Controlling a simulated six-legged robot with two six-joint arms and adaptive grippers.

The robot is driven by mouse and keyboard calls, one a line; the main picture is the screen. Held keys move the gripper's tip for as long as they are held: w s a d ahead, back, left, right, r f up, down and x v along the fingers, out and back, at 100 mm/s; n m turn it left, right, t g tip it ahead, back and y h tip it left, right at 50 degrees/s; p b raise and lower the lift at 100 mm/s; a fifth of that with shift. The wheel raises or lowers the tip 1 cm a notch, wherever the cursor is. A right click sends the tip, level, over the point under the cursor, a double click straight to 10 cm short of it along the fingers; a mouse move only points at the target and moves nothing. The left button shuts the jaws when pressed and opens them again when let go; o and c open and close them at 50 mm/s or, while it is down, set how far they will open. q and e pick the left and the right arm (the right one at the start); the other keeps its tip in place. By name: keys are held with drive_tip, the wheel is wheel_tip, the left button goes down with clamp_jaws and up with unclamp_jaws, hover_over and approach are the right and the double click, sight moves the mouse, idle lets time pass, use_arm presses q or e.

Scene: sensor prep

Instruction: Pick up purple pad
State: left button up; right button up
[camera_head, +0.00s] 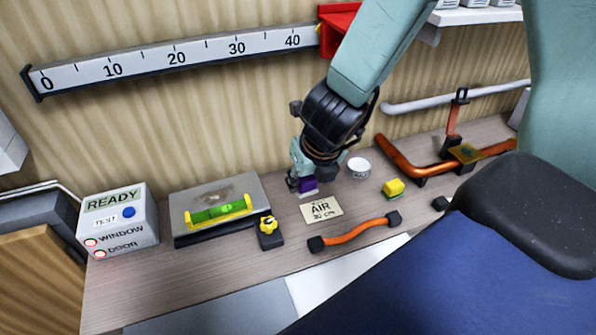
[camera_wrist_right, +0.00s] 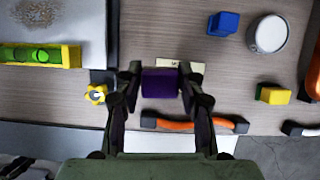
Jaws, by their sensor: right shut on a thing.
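The purple pad (camera_head: 307,187) is a small dark purple block at the tip of my right gripper (camera_head: 304,182), near the middle of the wooden bench. In the right wrist view the purple pad (camera_wrist_right: 160,83) sits between the two fingers of my right gripper (camera_wrist_right: 159,85), which are shut on it. The pad partly covers the AIR card in that view. I cannot tell from these frames how far the pad is above the bench. My left gripper is not in view.
Around the gripper are the AIR card (camera_head: 321,210), a white cup (camera_head: 359,167), a yellow block (camera_head: 393,187), an orange hose (camera_head: 355,231), a yellow knob (camera_head: 268,226) and a level on a grey plate (camera_head: 262,184). A READY box (camera_head: 121,222) stands left. A blue block (camera_wrist_right: 223,23) shows in the wrist view.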

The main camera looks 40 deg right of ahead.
drive_tip(key=s+p, duration=0.2)
drive_tip(key=p, duration=0.1)
drive_tip(key=s+a+p, duration=0.1)
drive_tip(key=s+p, duration=0.2)
drive_tip(key=p, duration=0.1)
drive_tip(key=s+p, duration=0.3)
drive_tip(key=shift+s+a+r+p, duration=0.25)
drive_tip(key=shift+a+p, duration=0.05)
drive_tip(key=shift+a, duration=0.05)
drive_tip(key=s+p, duration=0.1)
drive_tip(key=s+a+p, duration=0.1)
drive_tip(key=s, duration=0.1)
drive_tip(key=shift+s+f, duration=0.15)
drive_tip(key=shift+f, duration=0.05)
